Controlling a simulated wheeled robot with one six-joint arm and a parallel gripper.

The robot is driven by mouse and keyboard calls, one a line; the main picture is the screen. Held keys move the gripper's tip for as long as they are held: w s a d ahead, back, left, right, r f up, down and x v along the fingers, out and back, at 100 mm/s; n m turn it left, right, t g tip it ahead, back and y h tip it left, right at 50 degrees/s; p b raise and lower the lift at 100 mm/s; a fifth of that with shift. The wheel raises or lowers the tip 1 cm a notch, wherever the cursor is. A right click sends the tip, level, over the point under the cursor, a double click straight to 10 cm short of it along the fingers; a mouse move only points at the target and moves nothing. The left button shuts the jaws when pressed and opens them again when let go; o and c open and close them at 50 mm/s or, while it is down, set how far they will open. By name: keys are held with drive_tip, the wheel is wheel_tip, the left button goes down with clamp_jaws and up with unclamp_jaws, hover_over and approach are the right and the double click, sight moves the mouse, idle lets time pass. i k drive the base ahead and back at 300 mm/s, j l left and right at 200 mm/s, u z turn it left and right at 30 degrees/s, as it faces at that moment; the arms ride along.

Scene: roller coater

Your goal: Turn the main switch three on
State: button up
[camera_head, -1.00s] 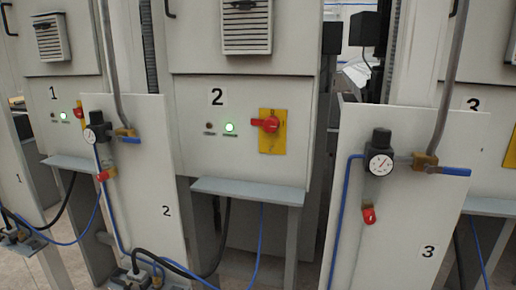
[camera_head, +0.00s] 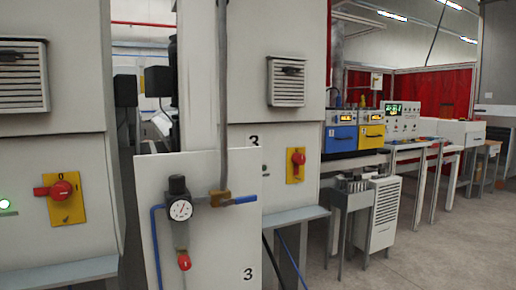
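Main switch three is a red rotary knob (camera_head: 298,158) on a yellow plate (camera_head: 291,172). It sits on the front of the grey cabinet marked 3 (camera_head: 310,120), right of the picture's middle. The knob looks roughly upright, but its exact setting is too small to tell. My gripper is not in view.
Cabinet two's red switch (camera_head: 60,190) is at the left, its handle sideways, beside a lit green lamp (camera_head: 5,204). A grey shelf (camera_head: 290,219) juts out below switch three. A white slatted unit (camera_head: 383,215) stands right of it. Open floor (camera_head: 440,250) lies at the lower right.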

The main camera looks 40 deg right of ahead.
sight(298, 159)
drive_tip(key=z, duration=1.5)
